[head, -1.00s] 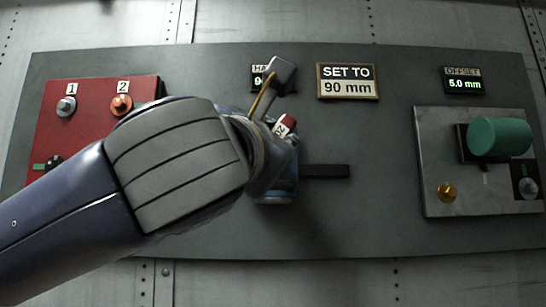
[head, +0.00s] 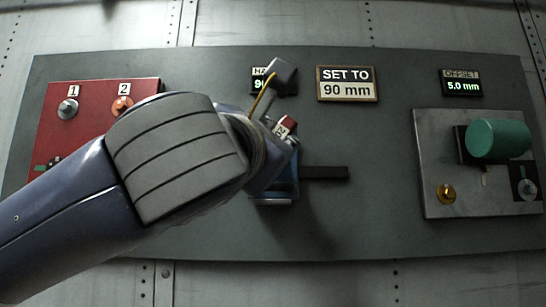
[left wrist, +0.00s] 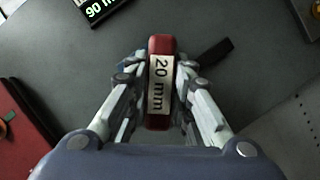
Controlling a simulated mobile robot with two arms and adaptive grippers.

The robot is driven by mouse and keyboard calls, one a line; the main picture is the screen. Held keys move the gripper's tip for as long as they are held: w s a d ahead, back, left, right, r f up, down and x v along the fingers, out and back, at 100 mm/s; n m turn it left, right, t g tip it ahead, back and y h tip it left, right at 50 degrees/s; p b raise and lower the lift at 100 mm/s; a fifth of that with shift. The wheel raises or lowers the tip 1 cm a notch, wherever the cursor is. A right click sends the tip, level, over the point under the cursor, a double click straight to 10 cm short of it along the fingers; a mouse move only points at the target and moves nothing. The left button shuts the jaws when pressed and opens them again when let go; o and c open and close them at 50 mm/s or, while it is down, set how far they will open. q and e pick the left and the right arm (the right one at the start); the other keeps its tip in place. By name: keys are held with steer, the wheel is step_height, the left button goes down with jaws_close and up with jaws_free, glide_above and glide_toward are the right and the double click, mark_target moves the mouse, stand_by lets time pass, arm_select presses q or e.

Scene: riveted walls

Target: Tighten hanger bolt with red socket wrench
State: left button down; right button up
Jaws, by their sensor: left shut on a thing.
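My left gripper (head: 278,180) is at the middle of the grey board, mostly hidden behind its own wrist in the head view. In the left wrist view the gripper (left wrist: 160,85) is shut on a red block-shaped piece (left wrist: 160,44) labelled "20 mm", which I take for the red socket wrench. Its red end with a white label also shows in the head view (head: 287,123). I cannot make out the hanger bolt; the gripper and the red piece may hide it. My right gripper is not in view.
A dark bar (head: 325,172) sticks out right of the gripper. A sign (head: 347,83) reads "SET TO 90 mm". A partly covered display (left wrist: 98,10) reads 90. A red panel (head: 95,97) is at left, a metal panel (head: 440,130) with a green cylinder (head: 498,139) at right.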

arm_select(q)
steer(key=shift+r+m+g+h+p, duration=0.15)
steer(key=shift+m+g+h+p, duration=0.2)
steer(key=shift+m, duration=0.65)
steer(key=shift+m, duration=0.3)
steer(key=shift+m+g+h+p, duration=0.35)
steer(key=shift+m+g+p, duration=0.5)
steer(key=shift+m+p, duration=0.85)
steer(key=shift+b, duration=1)
steer(key=shift+s, duration=0.2)
steer(key=shift+s+b, duration=0.7)
steer(key=shift+s, duration=0.55)
